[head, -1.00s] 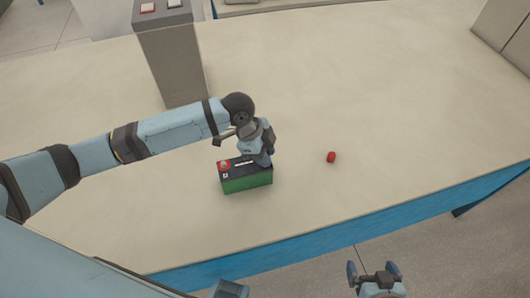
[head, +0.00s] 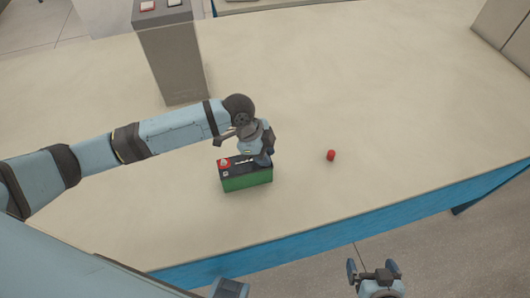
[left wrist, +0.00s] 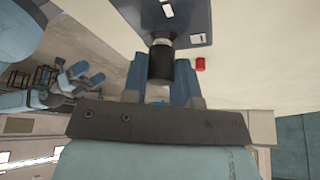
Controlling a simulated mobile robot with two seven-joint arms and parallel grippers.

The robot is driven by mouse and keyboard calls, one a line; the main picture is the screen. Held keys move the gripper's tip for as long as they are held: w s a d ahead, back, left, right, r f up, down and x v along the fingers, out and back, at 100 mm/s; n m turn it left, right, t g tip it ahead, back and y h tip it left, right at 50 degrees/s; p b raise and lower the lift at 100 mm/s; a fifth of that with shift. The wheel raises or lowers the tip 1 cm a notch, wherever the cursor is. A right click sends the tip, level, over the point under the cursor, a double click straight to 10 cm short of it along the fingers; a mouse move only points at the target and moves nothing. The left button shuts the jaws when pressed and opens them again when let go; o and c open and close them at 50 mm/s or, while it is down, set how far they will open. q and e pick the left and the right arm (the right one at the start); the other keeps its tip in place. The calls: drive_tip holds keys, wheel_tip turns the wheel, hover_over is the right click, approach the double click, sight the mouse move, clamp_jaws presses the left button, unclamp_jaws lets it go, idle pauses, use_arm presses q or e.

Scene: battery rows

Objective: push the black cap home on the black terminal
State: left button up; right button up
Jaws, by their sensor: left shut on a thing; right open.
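The green battery (head: 247,183) with a dark top stands on the table, its red-marked corner (head: 224,162) at the left. My left gripper (head: 264,160) points down at the right end of its top and hides the black terminal in the head view. In the left wrist view the left gripper (left wrist: 161,75) is shut on the black cap (left wrist: 161,65). A short grey stub, the black terminal (left wrist: 161,40), shows between the cap and the battery top (left wrist: 185,22), in line with the cap. My right gripper (head: 374,272) is open and empty, off the table's front edge.
A small red cap (head: 331,155) lies on the table to the right of the battery; it also shows in the left wrist view (left wrist: 200,63). A grey pedestal (head: 172,60) with red and white pads stands behind. The table (head: 400,100) is otherwise clear around the battery.

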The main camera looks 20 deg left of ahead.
use_arm(q)
drive_tip(key=shift+f, duration=0.45)
idle(0.5)
drive_tip(key=o, duration=1.4)
wheel_tip(320, 180, up, 5)
drive_tip(key=p, duration=0.5)
drive_tip(key=shift+r, duration=0.15)
drive_tip(key=shift+r+p, duration=0.9)
drive_tip(key=shift+p, duration=0.15)
